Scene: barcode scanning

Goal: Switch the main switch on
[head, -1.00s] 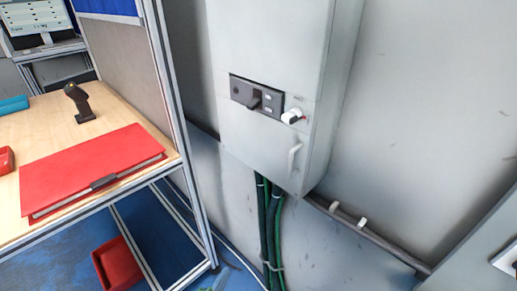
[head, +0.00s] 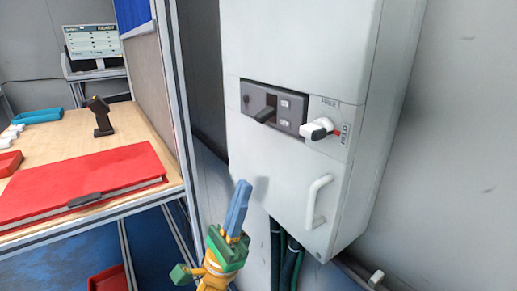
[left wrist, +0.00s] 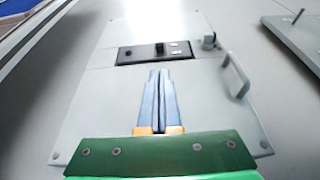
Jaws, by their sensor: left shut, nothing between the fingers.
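A light grey cabinet (head: 285,45) on the wall carries a dark switch panel (head: 290,104) with a black lever (head: 264,115) and two small labels. A white rotary knob (head: 318,128) with a red mark sits right of it. Which one is the main switch I cannot tell for certain. In the left wrist view the panel (left wrist: 127,55), its lever (left wrist: 159,49) and the knob (left wrist: 209,41) show beyond the fingertips. My left gripper (head: 238,190) is shut and empty, in front of the cabinet, below the panel and apart from it. The right gripper is out of view.
A white handle (head: 318,200) sticks out from the cabinet below the knob. Dark green cables (head: 284,255) run down beneath it. At the left, a wooden table (head: 60,138) holds a red folder (head: 80,183) and a black scanner (head: 100,115). A metal frame post (head: 176,90) stands between.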

